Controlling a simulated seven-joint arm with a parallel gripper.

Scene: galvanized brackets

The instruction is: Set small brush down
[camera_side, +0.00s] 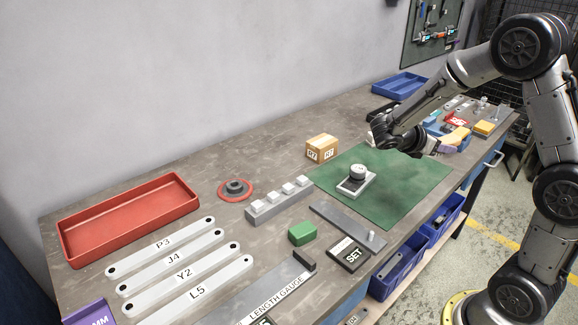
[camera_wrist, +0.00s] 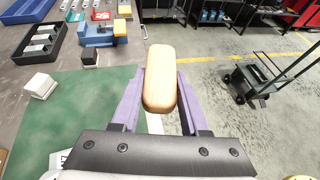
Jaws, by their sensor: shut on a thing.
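My gripper (camera_wrist: 160,90) has purple fingers and is shut on the small brush (camera_wrist: 160,65), whose rounded, pale wooden body shows between them in the wrist view. In the side view the brush (camera_side: 458,135) is a small tan shape at the end of my arm, near the far right end of the green mat (camera_side: 410,200). The brush appears held up near the bench's front edge; its exact height is unclear. Its bristles cannot be made out.
A blue vise-like fixture (camera_wrist: 98,35) stands beyond the mat, with a dark tray (camera_wrist: 40,42) to its left. A yellow block (camera_side: 484,128) lies at the bench's far end. A dial device (camera_side: 357,180) stands on the mat; its near right part is clear.

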